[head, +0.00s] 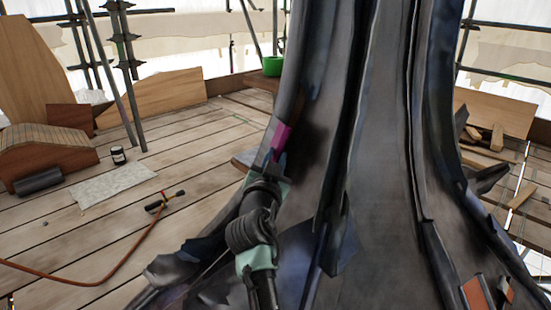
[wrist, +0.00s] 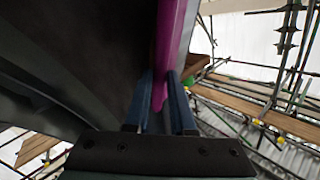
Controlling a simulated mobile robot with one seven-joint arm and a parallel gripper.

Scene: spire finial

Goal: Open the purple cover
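The purple cover (head: 281,136) shows in the head view as a small magenta patch on the left flank of the dark spire (head: 385,160). In the wrist view the purple cover (wrist: 175,45) is a narrow strip, seen nearly edge-on, beside a dark surface. My gripper (head: 279,160) reaches up to its lower end. In the wrist view my gripper (wrist: 162,78) has its two blue fingers close together, one on each side of the strip, with the purple filling the gap between the tips. How far the cover stands open cannot be told.
Wooden planks (head: 150,205) form the floor at left. A hose with a torch-like tool (head: 165,202), a black can (head: 118,155) and a green bucket (head: 272,66) stand clear of my arm. Scaffold poles (head: 125,45) stand behind. The spire's folded ridges lie close beside my arm.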

